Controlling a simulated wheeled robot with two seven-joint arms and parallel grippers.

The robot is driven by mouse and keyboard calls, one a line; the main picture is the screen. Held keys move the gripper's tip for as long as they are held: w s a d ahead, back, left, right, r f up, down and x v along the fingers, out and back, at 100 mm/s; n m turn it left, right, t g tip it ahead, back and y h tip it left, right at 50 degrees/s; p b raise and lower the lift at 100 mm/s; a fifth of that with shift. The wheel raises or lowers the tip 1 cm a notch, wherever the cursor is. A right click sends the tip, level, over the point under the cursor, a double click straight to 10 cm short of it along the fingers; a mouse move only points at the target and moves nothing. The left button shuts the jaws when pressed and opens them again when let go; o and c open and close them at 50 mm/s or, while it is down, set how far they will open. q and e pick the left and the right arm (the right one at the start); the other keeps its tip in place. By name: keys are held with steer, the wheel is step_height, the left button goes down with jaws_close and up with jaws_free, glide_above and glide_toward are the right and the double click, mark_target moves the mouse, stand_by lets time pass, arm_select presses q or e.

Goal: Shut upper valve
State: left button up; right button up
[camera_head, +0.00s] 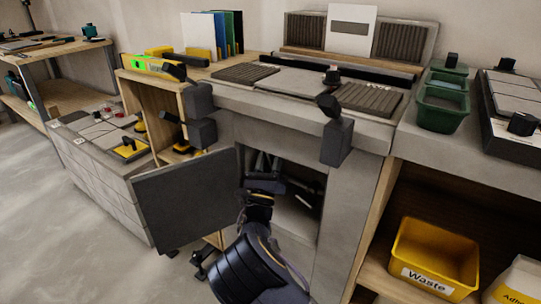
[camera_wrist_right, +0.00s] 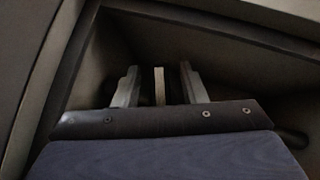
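My right arm reaches from the bottom into an open cabinet under the counter. In the right wrist view, my right gripper (camera_wrist_right: 159,88) has its two grey fingers spread. A thin pale upright bar (camera_wrist_right: 159,85) stands between them, with a gap on each side; it may be a valve lever, seen edge-on. In the head view, the right gripper (camera_head: 267,163) is inside the cabinet opening, partly hidden by its own wrist. A dark piece with a pale end (camera_head: 304,201) sits lower right of it; I cannot tell what it is. My left gripper is not clearly seen.
The grey cabinet door (camera_head: 187,197) stands open to the left of my arm. The cabinet's right wall (camera_head: 345,205) is close by. A yellow waste bin (camera_head: 435,255) is on the shelf at right. Green tubs (camera_head: 442,103) stand on the counter.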

mark_target(269, 160)
steer(key=shift+s, duration=0.1)
steer(key=p+v, duration=0.2)
steer(key=v, duration=0.5)
steer(key=shift+a, duration=0.1)
steer(key=shift+s+f, duration=0.2)
steer(key=shift+f, duration=0.05)
